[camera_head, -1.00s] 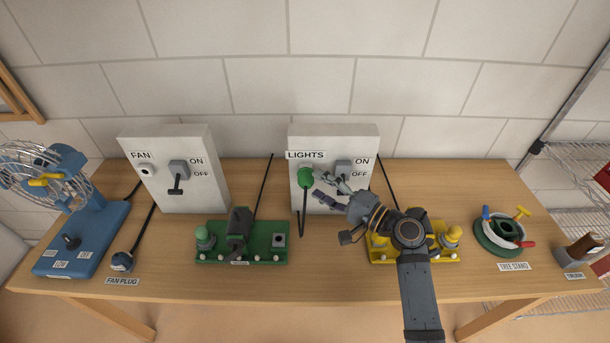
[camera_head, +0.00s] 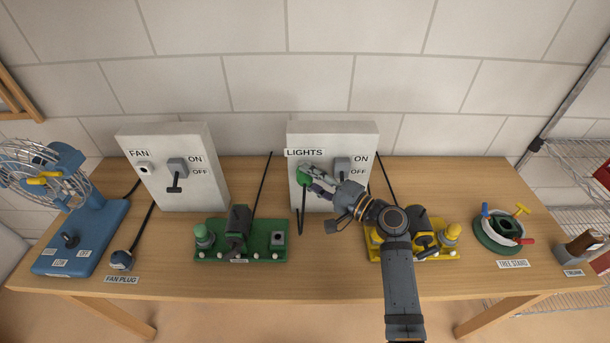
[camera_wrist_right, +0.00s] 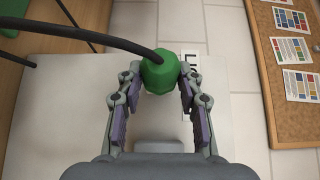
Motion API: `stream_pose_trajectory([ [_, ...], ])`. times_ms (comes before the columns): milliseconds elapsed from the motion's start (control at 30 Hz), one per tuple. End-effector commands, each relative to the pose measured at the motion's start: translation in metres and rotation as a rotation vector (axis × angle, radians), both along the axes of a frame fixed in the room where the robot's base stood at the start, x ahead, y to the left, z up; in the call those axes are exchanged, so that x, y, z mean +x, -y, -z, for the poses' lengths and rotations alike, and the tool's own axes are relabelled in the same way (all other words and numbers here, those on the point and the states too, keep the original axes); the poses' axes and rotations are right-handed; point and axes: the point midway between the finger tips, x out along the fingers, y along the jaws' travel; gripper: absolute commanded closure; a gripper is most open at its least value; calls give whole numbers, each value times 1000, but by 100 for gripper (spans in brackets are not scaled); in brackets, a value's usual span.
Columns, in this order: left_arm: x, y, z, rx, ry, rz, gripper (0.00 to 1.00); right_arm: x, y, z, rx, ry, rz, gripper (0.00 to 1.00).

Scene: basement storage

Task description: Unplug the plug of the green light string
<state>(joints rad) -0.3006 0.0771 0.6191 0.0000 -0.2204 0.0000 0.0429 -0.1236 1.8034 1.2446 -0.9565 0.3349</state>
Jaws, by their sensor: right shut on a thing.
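The green plug (camera_head: 302,179) is at the outlet on the left side of the LIGHTS box (camera_head: 333,135), its black cord hanging down. My right gripper (camera_head: 308,172) reaches it from the right and is shut on it. In the right wrist view the green plug (camera_wrist_right: 160,72) sits between the two fingertips of my right gripper (camera_wrist_right: 160,75), with the cord (camera_wrist_right: 80,34) leading off to the left. The plug hides the outlet behind it. A green board (camera_head: 262,256) with a green lamp stands on the table left of the box. My left gripper is not in view.
A FAN box (camera_head: 205,140) and a fan plug (camera_head: 121,260) are to the left, with a blue fan (camera_head: 75,225) at the far left. A yellow board (camera_head: 445,255) lies partly behind my right arm. A tree stand (camera_head: 490,236) is further right. The front table edge is mostly clear.

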Motion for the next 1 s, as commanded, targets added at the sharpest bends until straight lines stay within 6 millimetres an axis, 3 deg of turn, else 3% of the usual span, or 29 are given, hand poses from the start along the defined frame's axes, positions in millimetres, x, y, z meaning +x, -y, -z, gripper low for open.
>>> stream_pose_trajectory([
  [1000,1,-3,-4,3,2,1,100,-12,0,0,0,0,0,100],
])
